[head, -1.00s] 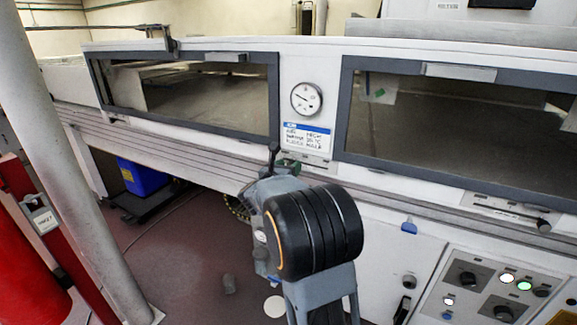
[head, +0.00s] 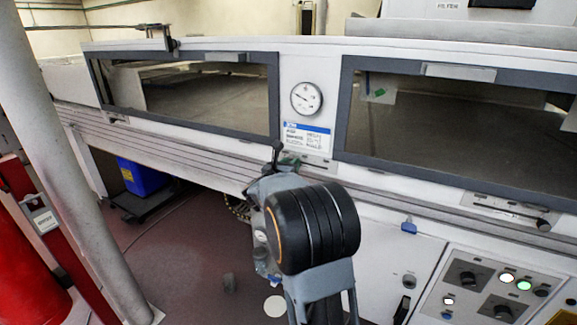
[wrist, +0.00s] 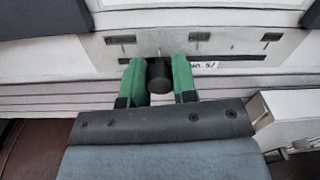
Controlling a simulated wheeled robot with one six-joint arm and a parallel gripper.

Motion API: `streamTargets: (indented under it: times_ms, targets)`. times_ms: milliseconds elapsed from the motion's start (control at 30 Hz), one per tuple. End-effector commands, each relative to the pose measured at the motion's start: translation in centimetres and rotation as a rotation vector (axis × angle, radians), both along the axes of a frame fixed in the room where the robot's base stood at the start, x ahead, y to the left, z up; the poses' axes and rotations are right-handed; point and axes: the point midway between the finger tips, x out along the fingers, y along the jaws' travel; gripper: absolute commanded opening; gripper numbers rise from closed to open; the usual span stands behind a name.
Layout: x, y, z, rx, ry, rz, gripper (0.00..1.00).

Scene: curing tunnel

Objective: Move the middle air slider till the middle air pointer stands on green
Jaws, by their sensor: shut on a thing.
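The middle air slider's dark round knob (wrist: 159,75) stands out from a long slot (wrist: 235,57) in a pale plate in the wrist view. My gripper (wrist: 160,72) has its green fingers on either side of the knob and is shut on it. The knob sits toward the left part of the slot. In the head view my gripper (head: 288,163) is at the plate under the gauge, where my arm hides most of the slider. Several small dark marks sit above the slot; I cannot tell a middle air pointer or green band among them.
A round gauge (head: 306,98) and a blue-and-white label (head: 307,137) are between two dark windows. Another slider plate (head: 505,212) is at the right, above a control panel (head: 490,287). A grey post (head: 70,150) stands at the left.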

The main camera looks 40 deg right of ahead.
Motion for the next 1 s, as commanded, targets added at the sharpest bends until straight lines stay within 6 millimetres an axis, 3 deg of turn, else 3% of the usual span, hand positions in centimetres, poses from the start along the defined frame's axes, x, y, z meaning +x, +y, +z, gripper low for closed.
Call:
streamTargets:
  times_ms: [100,333,633,967,1000]
  targets:
    - [0.0,0.0,0.0,0.000,0.000,0.001,0.00]
    - [-0.1,-0.1,-0.1,0.000,0.000,0.000,0.00]
    - [-2.9,-1.5,-0.3,0.000,-0.003,-0.001,0.00]
    - [-3.1,-1.6,0.0,0.000,0.000,0.000,0.00]
    - [-3.1,-1.6,0.0,0.000,0.000,0.000,0.27]
